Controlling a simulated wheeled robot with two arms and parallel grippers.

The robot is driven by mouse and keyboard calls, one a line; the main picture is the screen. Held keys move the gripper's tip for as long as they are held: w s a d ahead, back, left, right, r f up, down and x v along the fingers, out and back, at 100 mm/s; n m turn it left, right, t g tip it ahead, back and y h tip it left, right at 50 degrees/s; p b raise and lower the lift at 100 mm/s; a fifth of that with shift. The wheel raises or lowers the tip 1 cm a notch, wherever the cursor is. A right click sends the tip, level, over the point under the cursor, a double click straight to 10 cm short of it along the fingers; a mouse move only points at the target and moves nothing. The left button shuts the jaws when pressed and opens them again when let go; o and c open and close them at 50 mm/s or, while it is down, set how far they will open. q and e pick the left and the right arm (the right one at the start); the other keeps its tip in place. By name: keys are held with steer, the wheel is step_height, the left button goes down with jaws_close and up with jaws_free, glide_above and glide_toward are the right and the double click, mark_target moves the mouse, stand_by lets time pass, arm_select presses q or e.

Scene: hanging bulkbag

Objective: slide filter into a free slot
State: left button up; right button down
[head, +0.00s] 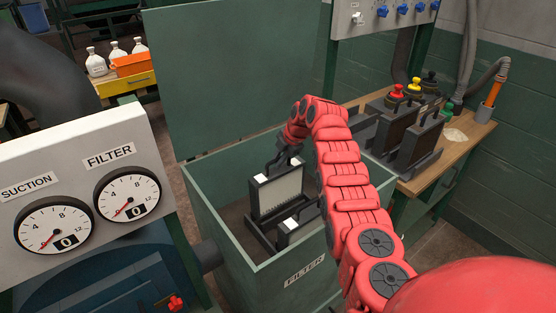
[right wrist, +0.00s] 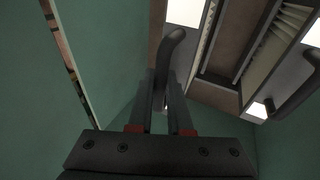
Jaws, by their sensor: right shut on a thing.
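My right gripper (head: 288,153) is inside the open green filter box (head: 207,210), at the top of a filter (head: 278,193) with a pale pleated face, dark frame and white corner patches. It is shut on that filter's dark curved handle (right wrist: 172,62), seen between the fingers in the right wrist view. The filter stands roughly upright in the box. Another dark-framed piece with white patches (head: 297,224) is in front of it, nearer the labelled wall. The filter's lower edge and its seating are hard to tell. My left gripper is not in view.
The box lid (head: 235,75) stands open behind. A wooden bench (head: 452,150) at right holds dark filter units (head: 415,138) and red and yellow topped items. A gauge panel (head: 85,190) is at left; both needles point low. White bottles (head: 96,62) stand on a far shelf.

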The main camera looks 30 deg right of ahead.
mark_target(280, 171)
steer(key=shift+f+b, duration=2.5)
steer(key=shift+f, duration=0.65)
steer(key=c, duration=0.8)
jaws_free()
steer(key=shift+o, duration=0.2)
steer(key=shift+r, duration=0.1)
steer(key=b+v, duration=0.1)
steer(key=v, duration=1.6)
steer(key=shift+r, duration=0.25)
